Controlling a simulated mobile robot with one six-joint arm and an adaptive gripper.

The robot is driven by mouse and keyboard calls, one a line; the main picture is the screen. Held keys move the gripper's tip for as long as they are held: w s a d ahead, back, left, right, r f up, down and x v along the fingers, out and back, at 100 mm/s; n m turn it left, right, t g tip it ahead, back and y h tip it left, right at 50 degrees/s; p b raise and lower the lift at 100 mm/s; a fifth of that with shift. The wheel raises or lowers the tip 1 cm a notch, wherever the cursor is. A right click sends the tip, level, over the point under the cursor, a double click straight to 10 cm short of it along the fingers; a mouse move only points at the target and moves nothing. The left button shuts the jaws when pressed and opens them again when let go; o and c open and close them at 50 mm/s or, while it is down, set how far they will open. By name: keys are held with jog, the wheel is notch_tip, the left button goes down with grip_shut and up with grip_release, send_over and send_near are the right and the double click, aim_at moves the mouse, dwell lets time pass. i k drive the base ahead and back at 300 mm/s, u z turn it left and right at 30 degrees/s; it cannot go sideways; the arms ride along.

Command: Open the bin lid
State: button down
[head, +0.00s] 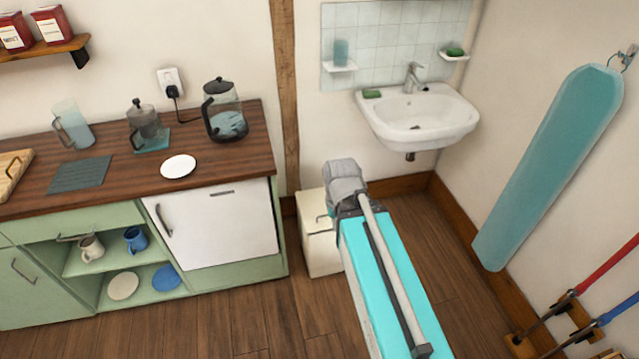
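A cream box-shaped bin (319,252) stands on the floor between the end of the green counter and the sink. Its top looks closed, and a small dark handle shows near the upper front. My turquoise and grey arm reaches up from the bottom of the head view and hides the bin's right side. The arm's grey end joint is beside and above the bin in the picture. My gripper cannot be made out; it is not in view.
The green counter (223,203) borders the bin on the left. A white sink (417,116) hangs on the wall to the right. An ironing board (550,165) hangs at right, with red and blue handled tools (600,270) below. Wooden floor (210,325) in front is clear.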

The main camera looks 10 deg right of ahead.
aim_at(310, 202)
jog(key=k, duration=1.35)
jog(key=u, duration=0.6)
jog(key=i, duration=1.8)
jog(key=z, duration=0.55)
